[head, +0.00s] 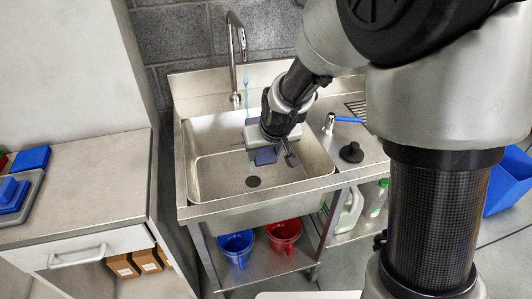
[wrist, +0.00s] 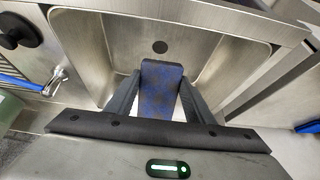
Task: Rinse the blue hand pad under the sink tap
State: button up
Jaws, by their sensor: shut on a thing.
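The blue hand pad (head: 265,156) is held in my gripper inside the steel sink basin (head: 215,170). In the wrist view the pad (wrist: 160,88) sits between my two fingers, its blue face mottled with brownish patches. My gripper (head: 277,158) is shut on it, above the basin floor. The curved sink tap (head: 240,55) stands at the back of the sink. A thin light-blue stream of water (head: 246,82) falls from it and passes behind my gripper. I cannot tell whether the water touches the pad.
A small tap with a blue lever (head: 345,119) and a black plunger-like piece (head: 351,152) are on the right drainboard. A blue bucket (head: 236,246) and a red bucket (head: 284,235) stand below. Blue pads (head: 30,159) lie on the left counter. The basin front is clear.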

jog(key=w+a, duration=0.1)
jog(key=w, duration=0.3)
jog(key=w+a+p, duration=0.1)
jog(key=w, duration=0.3)
jog(key=w+a, duration=0.1)
jog(key=w, duration=0.2)
jog(key=shift+w+a, duration=0.25)
jog(key=shift+w, duration=0.15)
dwell(3.5)
jog(key=s+d, duration=0.1)
jog(key=s, duration=0.2)
jog(key=s+d+b, duration=0.1)
jog(key=s, duration=0.3)
jog(key=s+d+b, duration=0.1)
jog(key=s, duration=0.3)
jog(key=shift+d, duration=0.1)
jog(key=shift+d, duration=0.1)
